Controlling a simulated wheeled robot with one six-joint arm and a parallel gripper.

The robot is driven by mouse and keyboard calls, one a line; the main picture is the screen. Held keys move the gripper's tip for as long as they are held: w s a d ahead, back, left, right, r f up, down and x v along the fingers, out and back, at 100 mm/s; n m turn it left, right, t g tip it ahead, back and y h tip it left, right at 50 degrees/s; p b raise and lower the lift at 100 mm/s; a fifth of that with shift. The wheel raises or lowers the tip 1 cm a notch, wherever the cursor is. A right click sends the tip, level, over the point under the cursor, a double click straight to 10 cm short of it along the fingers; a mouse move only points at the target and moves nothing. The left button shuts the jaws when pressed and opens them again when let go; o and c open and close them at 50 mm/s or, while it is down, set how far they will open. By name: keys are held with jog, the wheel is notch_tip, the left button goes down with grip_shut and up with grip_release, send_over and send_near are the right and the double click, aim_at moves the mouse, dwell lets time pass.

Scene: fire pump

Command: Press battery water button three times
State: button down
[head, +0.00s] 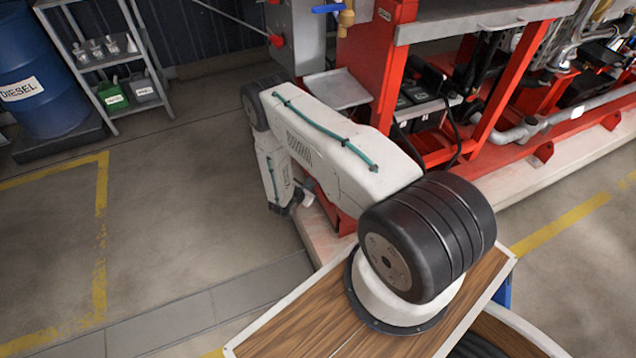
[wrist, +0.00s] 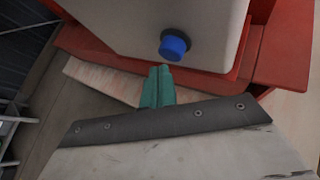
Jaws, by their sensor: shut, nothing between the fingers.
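A round blue button (wrist: 175,46) with a dark collar sticks out near the lower edge of a pale grey box (wrist: 130,22) in the wrist view. No label shows on it. My gripper (wrist: 160,70) is shut and empty, its teal fingers together. In the wrist picture the fingertips lie just below and slightly left of the button. A small gap shows in the picture between tips and button; the depth between them is hard to tell. In the head view the button is not visible, and my arm covers much of that area.
A red steel frame (head: 378,80) stands behind my arm, with dark batteries (head: 422,98) and pipes at right. A pale plinth edge (wrist: 100,82) runs below the box. A shelf rack (head: 112,62) and blue diesel drum (head: 42,75) stand far left. The left floor is clear.

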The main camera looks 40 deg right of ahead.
jog(key=shift+d, duration=0.25)
jog(key=shift+s+d, duration=0.3)
jog(key=shift+d, duration=0.5)
dwell(0.8)
jog(key=shift+a, duration=0.2)
jog(key=shift+w+a, duration=0.2)
jog(key=shift+a, duration=0.3)
jog(key=shift+w+a, duration=0.15)
jog(key=shift+a, duration=0.35)
jog(key=shift+a, duration=0.1)
jog(key=a, duration=0.2)
jog(key=w+a, duration=0.1)
jog(key=a, duration=0.1)
jog(key=shift+w+a, duration=0.2)
jog(key=shift+a, duration=0.1)
dwell(2.2)
